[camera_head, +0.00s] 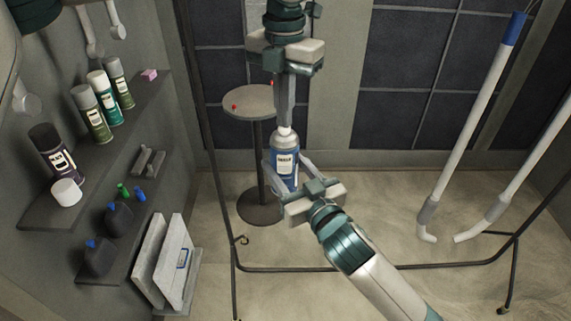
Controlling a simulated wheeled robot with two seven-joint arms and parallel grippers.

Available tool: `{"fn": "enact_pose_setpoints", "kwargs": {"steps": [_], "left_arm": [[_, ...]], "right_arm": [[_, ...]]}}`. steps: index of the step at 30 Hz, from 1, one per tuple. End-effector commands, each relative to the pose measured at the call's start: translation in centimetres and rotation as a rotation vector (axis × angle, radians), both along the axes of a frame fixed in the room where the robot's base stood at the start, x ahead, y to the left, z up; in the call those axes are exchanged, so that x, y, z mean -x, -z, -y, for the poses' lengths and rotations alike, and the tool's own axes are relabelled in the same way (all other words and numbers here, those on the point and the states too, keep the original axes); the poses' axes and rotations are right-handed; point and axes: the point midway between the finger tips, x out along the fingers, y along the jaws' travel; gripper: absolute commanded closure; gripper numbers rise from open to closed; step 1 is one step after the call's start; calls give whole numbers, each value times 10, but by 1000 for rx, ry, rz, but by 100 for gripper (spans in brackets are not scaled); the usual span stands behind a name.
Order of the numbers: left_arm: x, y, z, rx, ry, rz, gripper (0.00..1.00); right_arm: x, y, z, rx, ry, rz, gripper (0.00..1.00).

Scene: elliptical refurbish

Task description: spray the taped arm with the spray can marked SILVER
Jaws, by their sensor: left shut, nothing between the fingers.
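A blue and silver spray can (285,170) with a white nozzle stands upright in mid-air near the middle; its label is too small to read surely. My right gripper (287,172), from the lower right, has its fingers around the can's body. My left gripper (284,118) points straight down from above, fingers together, with its tips at or just above the nozzle; I cannot tell whether they touch. The taped arm (475,115) is a long white pole hanging at the right, with blue tape (515,28) at its top and a grey lower section.
A second white pole (525,178) hangs farther right. A dark rack frame (330,269) crosses the floor. A round table (245,103) with small red bits stands behind the can. Left shelves (120,150) hold several other cans, dark jugs and a white cap.

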Motion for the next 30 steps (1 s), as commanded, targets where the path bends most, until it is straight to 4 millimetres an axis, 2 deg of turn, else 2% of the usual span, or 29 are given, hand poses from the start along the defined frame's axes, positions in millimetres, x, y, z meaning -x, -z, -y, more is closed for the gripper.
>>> {"fn": "enact_pose_setpoints", "kwargs": {"steps": [19,30], "left_arm": [[0,4,0,-1,0,-2,100],[0,-22,0,-1,-1,-1,100]], "right_arm": [[0,-5,0,-4,-2,10,90],[0,-4,0,-4,-1,7,90]]}}
